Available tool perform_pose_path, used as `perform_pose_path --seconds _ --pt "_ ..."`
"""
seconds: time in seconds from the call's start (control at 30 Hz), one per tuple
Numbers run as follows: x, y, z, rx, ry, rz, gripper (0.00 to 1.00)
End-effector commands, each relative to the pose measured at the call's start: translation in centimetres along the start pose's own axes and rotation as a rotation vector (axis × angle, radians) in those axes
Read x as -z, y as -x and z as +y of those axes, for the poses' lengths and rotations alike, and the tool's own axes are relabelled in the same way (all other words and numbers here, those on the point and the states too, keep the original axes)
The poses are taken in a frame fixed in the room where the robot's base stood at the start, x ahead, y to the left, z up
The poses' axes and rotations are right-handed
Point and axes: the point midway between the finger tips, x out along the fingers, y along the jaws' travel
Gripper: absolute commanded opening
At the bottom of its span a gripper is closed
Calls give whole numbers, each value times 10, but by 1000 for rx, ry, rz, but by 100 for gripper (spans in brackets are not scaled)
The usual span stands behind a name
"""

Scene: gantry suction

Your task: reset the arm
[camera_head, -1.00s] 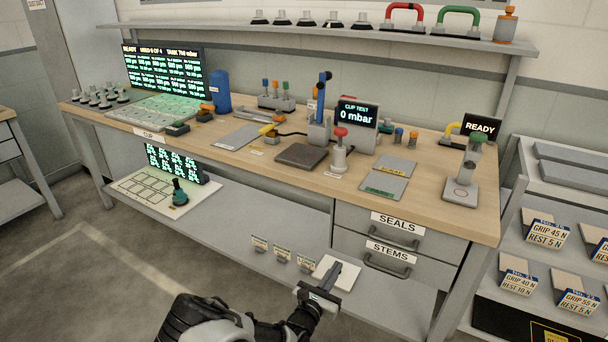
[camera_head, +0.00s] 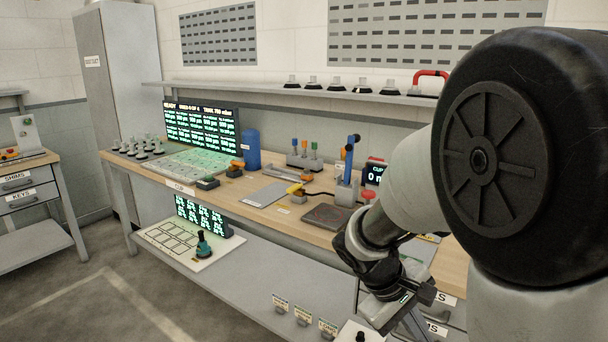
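My arm fills the right side of the head view, with a large dark round joint close to the camera. My gripper (camera_head: 398,312) hangs at the lower end of the arm, in front of the workbench (camera_head: 262,217) and its drawers. It points down toward the lower right. Its fingers are small, dark and partly lost against the bench, so I cannot tell whether they are open or shut. I see nothing clearly held in it. The arm hides the right part of the bench.
A blue cylinder (camera_head: 252,150), a lit screen (camera_head: 201,128) and a dark square pad (camera_head: 326,216) are on the bench. Small labelled holders (camera_head: 303,315) sit near my gripper. Floor at left is clear.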

Motion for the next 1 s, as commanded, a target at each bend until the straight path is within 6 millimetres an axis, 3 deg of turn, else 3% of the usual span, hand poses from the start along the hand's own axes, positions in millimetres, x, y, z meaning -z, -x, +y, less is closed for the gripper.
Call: perform_pose_path --seconds 0.1,0.3,0.5,0.77,0.8,1.0 --pt "-28 38 -5 125 -153 115 0" --pt "-65 92 -22 284 -355 300 0" --pt "-87 125 -36 364 -475 434 0" --pt "-106 156 -51 423 -584 575 0" --pt "-109 172 -42 425 -581 570 0" --pt "-117 208 -21 425 -577 566 0"
